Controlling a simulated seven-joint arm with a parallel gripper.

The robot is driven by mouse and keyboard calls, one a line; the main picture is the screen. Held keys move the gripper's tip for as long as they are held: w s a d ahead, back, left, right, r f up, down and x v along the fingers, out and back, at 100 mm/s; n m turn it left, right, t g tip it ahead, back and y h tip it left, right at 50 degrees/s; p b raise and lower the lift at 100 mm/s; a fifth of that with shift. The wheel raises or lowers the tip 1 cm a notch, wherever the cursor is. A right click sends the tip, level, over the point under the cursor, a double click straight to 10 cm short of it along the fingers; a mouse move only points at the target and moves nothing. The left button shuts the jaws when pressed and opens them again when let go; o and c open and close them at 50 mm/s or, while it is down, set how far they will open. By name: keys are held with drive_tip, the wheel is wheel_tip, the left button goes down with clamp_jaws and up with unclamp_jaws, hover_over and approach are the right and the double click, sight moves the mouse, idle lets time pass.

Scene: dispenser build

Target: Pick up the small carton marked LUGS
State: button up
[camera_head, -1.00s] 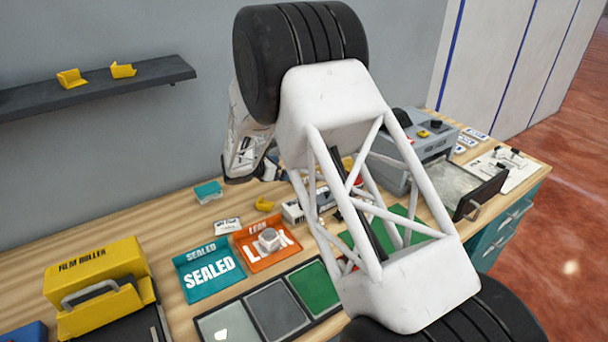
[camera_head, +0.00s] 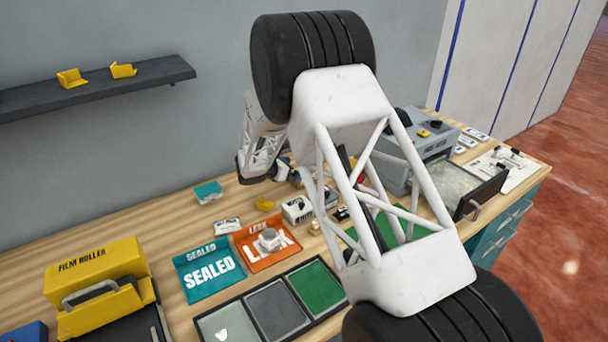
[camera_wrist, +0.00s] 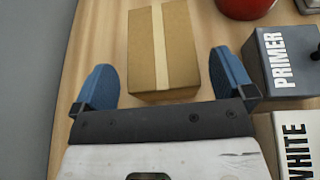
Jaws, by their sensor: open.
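A brown cardboard carton (camera_wrist: 162,45) with a pale tape strip along its top lies on the wooden bench in the wrist view. No LUGS marking shows on the faces I see. My gripper (camera_wrist: 163,78) is open, with one blue finger on each side of the carton's near part. A gap shows at the left finger; the right finger is close to the carton's side, and I cannot tell whether it touches. I cannot make out the carton or the fingers clearly in the head view, where my arm covers much of that area.
A grey box marked PRIMER (camera_wrist: 285,62) stands close to the right finger, with a white box marked WHITE (camera_wrist: 297,140) nearer. A red round object (camera_wrist: 245,5) is beyond. A grey wall (camera_wrist: 25,80) runs along the left. SEALED (camera_head: 208,270) and orange (camera_head: 266,250) trays lie on the bench.

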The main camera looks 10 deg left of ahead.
drive_tip(key=shift+x, duration=1.2)
drive_tip(key=c, duration=1)
